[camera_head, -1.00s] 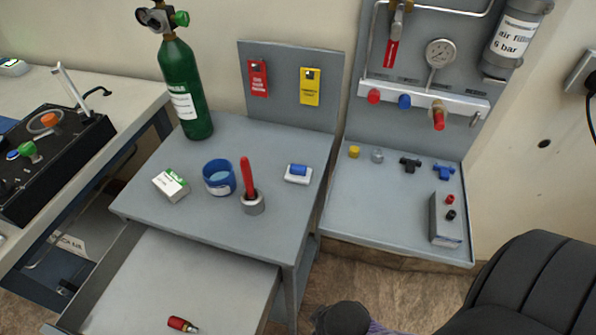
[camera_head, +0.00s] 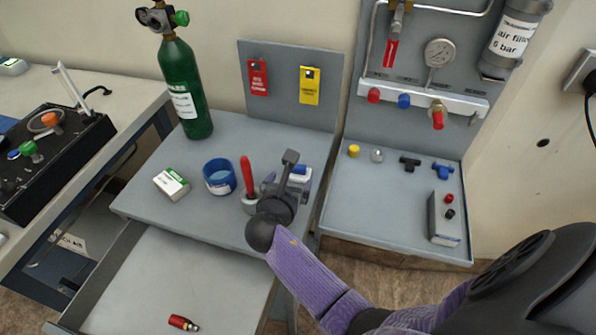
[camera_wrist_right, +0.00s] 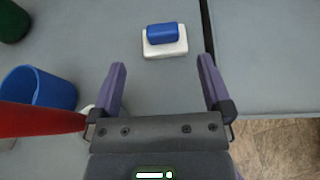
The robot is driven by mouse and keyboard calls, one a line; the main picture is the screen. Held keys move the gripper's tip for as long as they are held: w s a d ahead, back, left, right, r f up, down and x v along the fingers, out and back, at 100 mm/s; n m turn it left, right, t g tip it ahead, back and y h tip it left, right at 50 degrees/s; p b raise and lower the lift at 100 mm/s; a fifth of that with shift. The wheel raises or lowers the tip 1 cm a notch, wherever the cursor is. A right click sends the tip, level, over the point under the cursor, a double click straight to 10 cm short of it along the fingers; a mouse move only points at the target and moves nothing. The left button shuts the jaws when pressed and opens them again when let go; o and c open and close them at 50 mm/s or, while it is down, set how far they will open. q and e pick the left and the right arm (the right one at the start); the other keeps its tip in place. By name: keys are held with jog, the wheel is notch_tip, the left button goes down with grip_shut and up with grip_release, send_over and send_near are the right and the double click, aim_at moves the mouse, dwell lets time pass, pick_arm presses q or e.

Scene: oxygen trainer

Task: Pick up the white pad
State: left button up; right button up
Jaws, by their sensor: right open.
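The white pad (camera_wrist_right: 165,49) lies flat on the grey table, with a blue block (camera_wrist_right: 162,32) on top of it. In the head view the pad (camera_head: 304,180) is partly hidden behind my right gripper. My right gripper (camera_head: 283,180) is over the table's right part, beside the red-handled tool. In the right wrist view my right gripper (camera_wrist_right: 162,75) is open and empty, and the pad lies just beyond the fingertips, roughly centred between them. My left gripper is not in view.
A red-handled tool (camera_head: 247,177) in a round holder stands close to the left of my right gripper. A blue tub (camera_head: 219,188), a small white-green box (camera_head: 171,184) and a green cylinder (camera_head: 187,95) stand further left. An open drawer (camera_head: 170,285) is in front.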

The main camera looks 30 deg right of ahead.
aim_at(297, 169)
jog(key=b+x, duration=0.5)
jog(key=x, duration=0.4)
jog(key=shift+d+f+b, duration=0.2)
jog(key=shift+f+b, duration=0.05)
jog(key=shift+b, duration=0.05)
jog(key=shift+w+d, duration=0.2)
jog(key=shift+r, duration=0.2)
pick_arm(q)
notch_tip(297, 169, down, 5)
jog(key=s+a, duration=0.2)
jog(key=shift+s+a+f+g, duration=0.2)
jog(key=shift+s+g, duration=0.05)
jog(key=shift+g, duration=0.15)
pick_arm(e)
jog(key=c, duration=1.3)
